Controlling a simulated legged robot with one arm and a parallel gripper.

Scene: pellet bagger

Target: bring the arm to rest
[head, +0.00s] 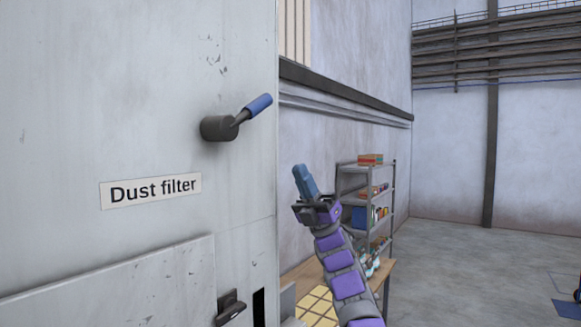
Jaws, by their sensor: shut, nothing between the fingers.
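My gripper (306,182) is at the end of my purple and grey arm, in the middle of the head view. Its blue fingers are shut with nothing between them and point up and slightly left. The arm rises from the lower right of the picture's middle. The gripper appears to the right of the grey cabinet and below its blue-tipped lever, apart from the lever in the picture. How far it is from the cabinet in depth I cannot tell.
A grey cabinet panel labelled "Dust filter" (151,190) fills the left. A lever with a blue handle (257,105) sticks out from it, and a dark latch (230,307) sits lower. Behind my arm stand a wooden table (304,272) and a stocked shelf (353,183). Open floor (470,265) lies right.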

